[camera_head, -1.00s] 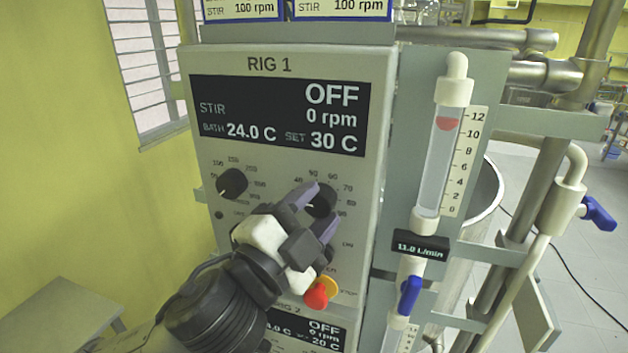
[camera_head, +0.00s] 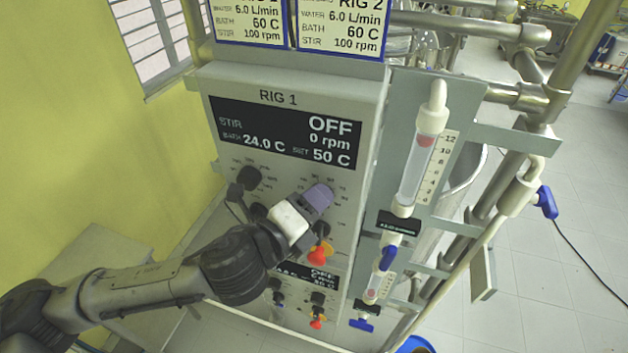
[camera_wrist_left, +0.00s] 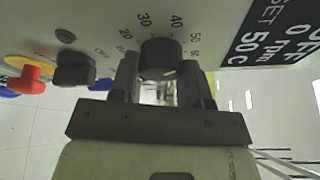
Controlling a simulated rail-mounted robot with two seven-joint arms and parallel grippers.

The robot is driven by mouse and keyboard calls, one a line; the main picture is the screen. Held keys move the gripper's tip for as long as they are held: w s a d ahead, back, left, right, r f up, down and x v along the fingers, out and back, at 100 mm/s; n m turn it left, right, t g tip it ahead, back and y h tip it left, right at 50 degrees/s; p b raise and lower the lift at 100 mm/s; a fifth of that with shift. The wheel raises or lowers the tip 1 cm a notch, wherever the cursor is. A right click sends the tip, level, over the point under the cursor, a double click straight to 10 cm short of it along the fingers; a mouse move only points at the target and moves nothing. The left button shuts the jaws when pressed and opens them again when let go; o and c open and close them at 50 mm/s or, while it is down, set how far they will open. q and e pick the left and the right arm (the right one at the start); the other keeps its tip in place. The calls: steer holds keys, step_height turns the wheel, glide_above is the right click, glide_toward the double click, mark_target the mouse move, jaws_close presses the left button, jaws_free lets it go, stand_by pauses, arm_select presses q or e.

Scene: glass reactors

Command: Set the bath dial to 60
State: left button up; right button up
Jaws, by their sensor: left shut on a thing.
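The RIG 1 panel (camera_head: 278,97) has a dark display (camera_head: 285,134) reading OFF, 0 rpm, bath 24.0 C and SET 50 C. In the left wrist view the black bath dial (camera_wrist_left: 160,60) sits between my gripper's fingers, with scale numbers from 20 to 50 and more around it. Its pale pointer mark faces the lower right of that picture. My left gripper (camera_head: 319,197) is shut on the dial and hides it in the head view. It also shows in the left wrist view (camera_wrist_left: 158,85). My right gripper is not in view.
The stir dial (camera_head: 249,178) is left of my gripper. A red and yellow stop knob (camera_head: 318,255) lies just below it. The lower RIG 2 panel has similar knobs. A flow tube (camera_head: 424,155) with blue valves stands at the right. Signs (camera_head: 343,28) hang above.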

arm_select(q)
steer(key=shift+d+r+m+y+p, duration=0.1)
steer(key=shift+m+y+p, duration=0.6)
steer(key=shift+m+p, duration=0.9)
steer(key=shift+a+r+m+y+p, duration=0.1)
steer(key=shift+m+y+p, duration=0.75)
steer(key=shift+p, duration=1.3)
steer(key=shift+d+r+m+y+p, duration=0.1)
steer(key=shift+m+y+p, duration=0.45)
steer(key=shift+m+p, duration=1.1)
steer(key=shift+f, duration=0.1)
steer(key=shift+g+p, duration=0.3)
steer(key=o, duration=0.8)
steer(key=shift+o, duration=0.6)
